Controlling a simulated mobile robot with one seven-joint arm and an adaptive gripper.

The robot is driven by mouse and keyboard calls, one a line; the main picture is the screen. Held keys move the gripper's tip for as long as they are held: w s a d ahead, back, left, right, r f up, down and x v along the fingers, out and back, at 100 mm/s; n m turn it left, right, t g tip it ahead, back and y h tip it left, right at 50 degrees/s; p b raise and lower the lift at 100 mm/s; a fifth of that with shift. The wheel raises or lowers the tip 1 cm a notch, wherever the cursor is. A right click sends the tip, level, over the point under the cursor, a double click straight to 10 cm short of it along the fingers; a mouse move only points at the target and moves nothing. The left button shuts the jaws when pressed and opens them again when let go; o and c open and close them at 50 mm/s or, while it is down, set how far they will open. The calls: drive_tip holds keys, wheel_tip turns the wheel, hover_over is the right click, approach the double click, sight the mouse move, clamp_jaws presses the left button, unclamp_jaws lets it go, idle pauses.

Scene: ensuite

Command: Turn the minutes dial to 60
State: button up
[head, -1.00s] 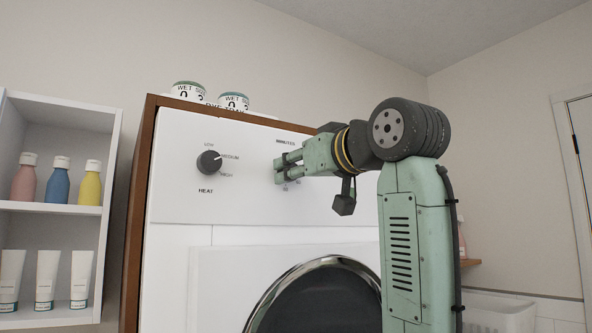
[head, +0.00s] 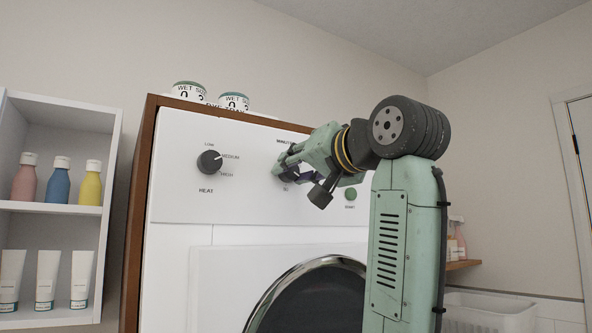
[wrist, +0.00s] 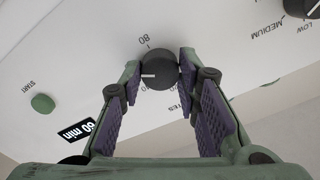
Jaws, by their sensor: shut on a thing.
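The minutes dial (wrist: 158,70) is a round dark knob on the white panel. My gripper (wrist: 167,76) has a finger pad on each side of it and is shut on it. In the wrist view the dial's white pointer mark points left, and a number is printed above it. A black "60 min" label (wrist: 76,132) lies to the lower left, partly behind my left finger. The "MINUTES" lettering is partly hidden by my right finger. In the head view my gripper (head: 286,168) covers most of the dial.
The heat dial (head: 209,161) is left of the minutes dial, and a green start button (head: 350,194) is to its right. The round machine door (head: 325,300) is below. Tins (head: 188,90) stand on top. A shelf with bottles (head: 58,181) is at the left.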

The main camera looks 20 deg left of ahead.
idle(0.4)
drive_tip(key=o, duration=1.2)
drive_tip(key=shift+c, duration=0.2)
drive_tip(key=v, duration=1.2)
